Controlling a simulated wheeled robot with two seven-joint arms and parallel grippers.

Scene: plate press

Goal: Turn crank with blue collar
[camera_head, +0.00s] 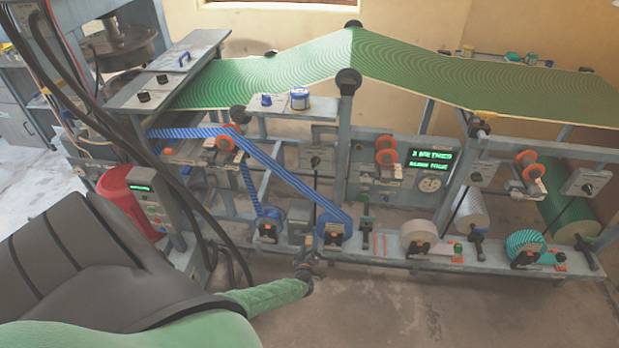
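My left gripper (308,257) is small and dark at the end of my green arm. It is in front of the machine's low front rail, just below and between two blue-striped reels (268,225) and (333,230). I cannot tell whether its fingers are open or shut, or whether they touch anything. Several small boxes with dark knobs or handles sit on the machine, among them a grey one (316,160) above the reels and one (587,182) at the far right. I cannot make out a blue collar on any of them. My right gripper is not in view.
Green patterned web (300,62) runs over the top of the press. A white roll (420,232) and a teal roll (524,242) sit on the front rail. A red drum (125,195) and hanging cables stand at left. The floor (440,310) in front is clear.

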